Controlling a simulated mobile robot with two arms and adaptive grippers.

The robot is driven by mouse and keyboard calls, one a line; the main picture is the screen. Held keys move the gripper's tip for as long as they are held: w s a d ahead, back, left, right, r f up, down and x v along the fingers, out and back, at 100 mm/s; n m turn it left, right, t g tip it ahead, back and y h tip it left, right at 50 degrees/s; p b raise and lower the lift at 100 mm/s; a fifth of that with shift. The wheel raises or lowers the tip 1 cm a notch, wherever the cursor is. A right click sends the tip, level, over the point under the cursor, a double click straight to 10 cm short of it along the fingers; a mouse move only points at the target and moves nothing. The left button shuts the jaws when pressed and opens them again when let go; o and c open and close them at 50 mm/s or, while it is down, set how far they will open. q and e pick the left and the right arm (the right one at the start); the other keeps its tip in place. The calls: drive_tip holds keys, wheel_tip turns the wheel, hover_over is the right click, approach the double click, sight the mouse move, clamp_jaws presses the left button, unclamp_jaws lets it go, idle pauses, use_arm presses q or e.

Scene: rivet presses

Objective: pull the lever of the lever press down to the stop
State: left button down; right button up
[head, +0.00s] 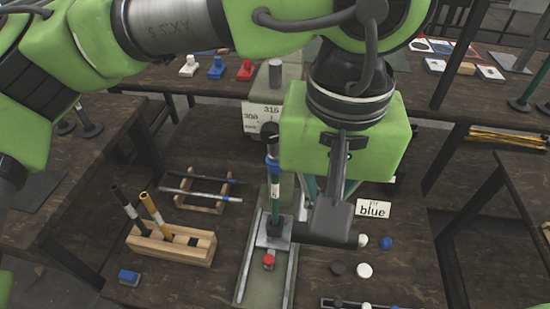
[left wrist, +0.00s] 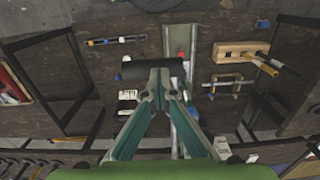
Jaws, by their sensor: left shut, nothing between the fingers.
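The lever press (head: 264,117) is a grey block with a numbered scale, mostly behind my left arm in the head view. A dark crossbar grip (head: 325,238), which looks like the end of the lever, lies level in front of my left gripper (head: 318,205). It also shows as a black cylinder in the left wrist view (left wrist: 150,71). My left gripper's teal fingers converge there (left wrist: 160,80), shut and empty, with their tips at the grip's edge. I cannot tell whether they touch it. Where the lever joins the press is hidden. My right gripper is out of view.
A pale rail (head: 247,270) with a red button (head: 269,261) runs toward me. A wooden holder with tools (head: 165,245) and a rack with rods (head: 203,192) stand left.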

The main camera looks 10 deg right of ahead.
use_arm(q)
drive_tip(key=shift+w+f, duration=0.1)
drive_tip(key=shift+f, duration=0.05)
drive_tip(key=r+p, duration=0.1)
drive_tip(key=r, duration=0.1)
drive_tip(key=r+p, duration=0.3)
drive_tip(key=r, duration=0.1)
drive_tip(key=shift+w+d, duration=0.15)
drive_tip(key=shift+w, duration=0.25)
drive_tip(key=shift+s+r, duration=0.1)
wheel_tip(320, 180, up, 6)
drive_tip(key=w+p, duration=0.1)
drive_tip(key=p, duration=0.4)
drive_tip(key=shift+w+d, duration=0.2)
drive_tip(key=shift+w, duration=0.1)
wheel_tip(320, 180, up, 10)
drive_tip(key=w+p, duration=0.2)
drive_tip(key=p, duration=0.6)
drive_tip(key=shift+w+d+p, duration=0.3)
drive_tip(key=shift+d+p, duration=0.1)
